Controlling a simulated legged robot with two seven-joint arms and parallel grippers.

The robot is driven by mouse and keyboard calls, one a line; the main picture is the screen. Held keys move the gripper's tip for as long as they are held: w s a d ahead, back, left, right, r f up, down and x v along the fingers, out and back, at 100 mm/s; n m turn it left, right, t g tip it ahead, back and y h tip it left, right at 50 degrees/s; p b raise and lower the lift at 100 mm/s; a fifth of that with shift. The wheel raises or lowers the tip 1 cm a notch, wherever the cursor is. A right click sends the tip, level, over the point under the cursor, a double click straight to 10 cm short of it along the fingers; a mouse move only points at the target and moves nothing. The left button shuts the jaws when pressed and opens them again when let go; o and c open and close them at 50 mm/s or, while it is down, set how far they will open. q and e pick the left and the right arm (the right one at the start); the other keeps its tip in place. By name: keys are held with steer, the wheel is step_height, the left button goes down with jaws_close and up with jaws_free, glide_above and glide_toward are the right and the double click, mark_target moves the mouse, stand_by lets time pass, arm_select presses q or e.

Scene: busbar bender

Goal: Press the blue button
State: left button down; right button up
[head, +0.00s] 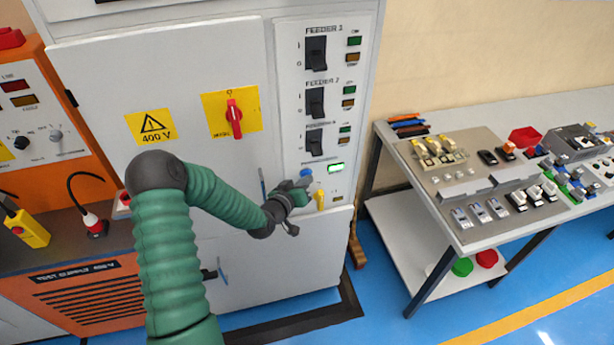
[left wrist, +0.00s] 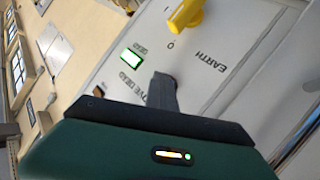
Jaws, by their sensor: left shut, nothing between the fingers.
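The blue button (head: 306,172) is on the lower part of the grey cabinet's control panel, left of a lit green indicator (head: 336,168). My left gripper (head: 302,184) is shut and empty, with its tip just below and in front of the button. The head view does not settle whether it touches the button. In the left wrist view the shut fingers (left wrist: 163,92) point at the panel by the "PROVE DEAD" label, and the button is hidden behind them. The lit green indicator (left wrist: 131,57) shows beside the fingers. My right gripper is not in view.
A yellow handle (head: 319,198) sits just below the button; it also shows in the left wrist view (left wrist: 185,16). Black feeder switches (head: 315,100) are above. A red rotary switch (head: 234,117) is on the left door. A parts table (head: 440,210) stands at right.

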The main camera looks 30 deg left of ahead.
arm_select(q)
steer(key=shift+w+a+r, duration=0.1)
steer(key=shift+a, duration=0.15)
steer(key=shift+d, duration=0.1)
steer(key=shift+s+d, duration=0.15)
steer(key=shift+s, duration=0.05)
steer(key=s+d, duration=0.4)
steer(key=d, duration=0.1)
stand_by(0.5)
steer(key=shift+a, duration=0.1)
stand_by(0.4)
